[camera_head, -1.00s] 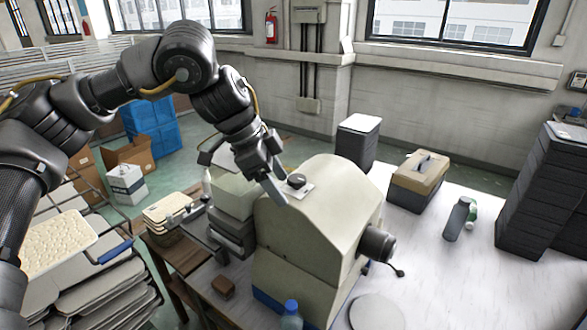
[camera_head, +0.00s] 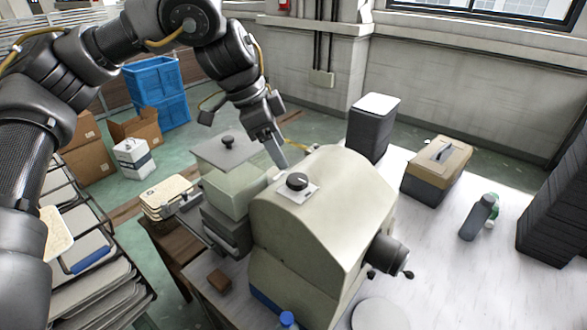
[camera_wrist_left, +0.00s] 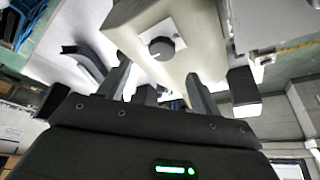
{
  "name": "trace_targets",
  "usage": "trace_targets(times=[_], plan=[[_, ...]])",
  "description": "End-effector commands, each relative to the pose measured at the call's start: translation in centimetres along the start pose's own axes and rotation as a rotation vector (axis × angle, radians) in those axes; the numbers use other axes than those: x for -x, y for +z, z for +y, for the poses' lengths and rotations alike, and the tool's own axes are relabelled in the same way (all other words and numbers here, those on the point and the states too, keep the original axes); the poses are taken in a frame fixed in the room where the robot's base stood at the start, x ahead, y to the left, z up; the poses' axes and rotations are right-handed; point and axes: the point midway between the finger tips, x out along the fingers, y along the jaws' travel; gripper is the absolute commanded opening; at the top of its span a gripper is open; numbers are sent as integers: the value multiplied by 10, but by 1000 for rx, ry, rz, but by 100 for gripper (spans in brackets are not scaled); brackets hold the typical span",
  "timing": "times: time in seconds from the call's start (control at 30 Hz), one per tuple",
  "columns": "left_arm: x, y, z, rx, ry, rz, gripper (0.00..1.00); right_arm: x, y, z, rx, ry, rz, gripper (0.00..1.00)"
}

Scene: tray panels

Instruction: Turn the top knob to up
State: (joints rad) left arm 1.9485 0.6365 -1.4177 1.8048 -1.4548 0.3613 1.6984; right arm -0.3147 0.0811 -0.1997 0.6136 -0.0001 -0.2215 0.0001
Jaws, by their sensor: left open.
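The top knob (camera_head: 297,181) is round and black on a white square plate. It sits on the curved top of a cream machine (camera_head: 325,215). Its pointer direction is too small to tell. My left gripper (camera_head: 278,157) is beyond and slightly left of the knob, apart from it, with its fingers pointing down. In the left wrist view the knob (camera_wrist_left: 161,48) and its plate show beyond the gap between the open, empty fingers (camera_wrist_left: 159,90). My right gripper is in neither view.
A black side knob (camera_head: 388,255) sticks out of the machine's right face. A clear box with a knobbed lid (camera_head: 228,148) stands left of the machine.

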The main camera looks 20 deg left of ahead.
Motion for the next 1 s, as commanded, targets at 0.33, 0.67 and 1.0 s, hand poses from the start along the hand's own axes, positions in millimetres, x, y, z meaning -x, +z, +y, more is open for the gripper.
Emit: trace_targets(times=[0.33,0.67,1.0], plan=[[-59,-2,1,-2,4,-3,64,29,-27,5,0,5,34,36],[-80,-1,0,-2,1,-1,64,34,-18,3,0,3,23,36],[-79,-1,0,-3,1,-1,42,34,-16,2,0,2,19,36]])
